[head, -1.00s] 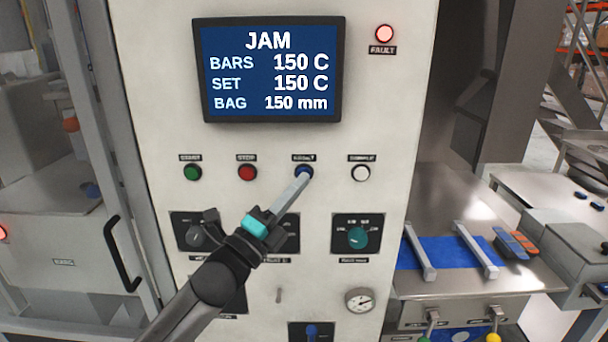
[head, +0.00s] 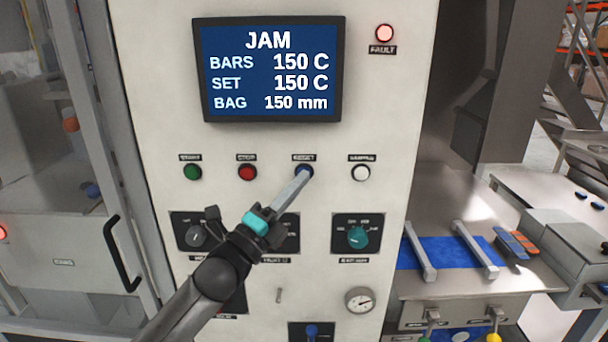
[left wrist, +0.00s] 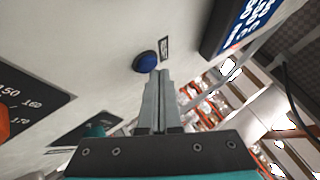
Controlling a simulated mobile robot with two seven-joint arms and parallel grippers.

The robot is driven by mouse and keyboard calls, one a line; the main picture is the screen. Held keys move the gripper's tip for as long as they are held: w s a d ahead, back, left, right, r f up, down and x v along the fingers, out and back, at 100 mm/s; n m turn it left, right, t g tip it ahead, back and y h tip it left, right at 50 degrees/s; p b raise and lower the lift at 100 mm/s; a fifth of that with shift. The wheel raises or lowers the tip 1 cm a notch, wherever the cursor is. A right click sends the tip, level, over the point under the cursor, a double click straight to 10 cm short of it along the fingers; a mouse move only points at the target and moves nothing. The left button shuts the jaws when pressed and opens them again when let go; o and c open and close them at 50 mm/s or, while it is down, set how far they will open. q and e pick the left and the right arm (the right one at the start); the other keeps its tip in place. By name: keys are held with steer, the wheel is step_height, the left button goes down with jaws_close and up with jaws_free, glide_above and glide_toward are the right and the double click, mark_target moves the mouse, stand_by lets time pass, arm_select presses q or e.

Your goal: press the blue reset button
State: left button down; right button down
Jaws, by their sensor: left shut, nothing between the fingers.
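The blue reset button (head: 304,171) sits under its RESET label on the pale panel, in a row with other buttons. In the left wrist view the blue button (left wrist: 146,62) shows just beyond my fingertips. My left gripper (head: 305,175) is shut and empty, its fingertips at the lower edge of the button in the head view. The wrist view shows its two fingers (left wrist: 160,78) together. I cannot tell whether they touch the button. The screen (head: 268,70) reads JAM, and the red FAULT lamp (head: 384,33) is lit. My right gripper is not in view.
A green button (head: 192,172), a red stop button (head: 247,172) and a white button (head: 361,172) are in the same row. A steel table (head: 520,284) stands at the right.

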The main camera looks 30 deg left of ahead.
arm_select(q)
steer(key=shift+w+a, duration=0.2)
steer(key=shift+w, duration=0.2)
stand_by(0.5)
steer(key=shift+s+d, duration=0.1)
steer(key=shift+s, duration=0.05)
steer(key=shift+s+d, duration=0.3)
steer(key=shift+s, duration=0.3)
steer(key=s+d, duration=0.1)
steer(key=s+p, duration=0.1)
steer(key=s, duration=0.1)
steer(key=s+d+p, duration=0.1)
steer(key=shift+s+d, duration=0.15)
steer(key=shift+d, duration=0.2)
stand_by(0.9)
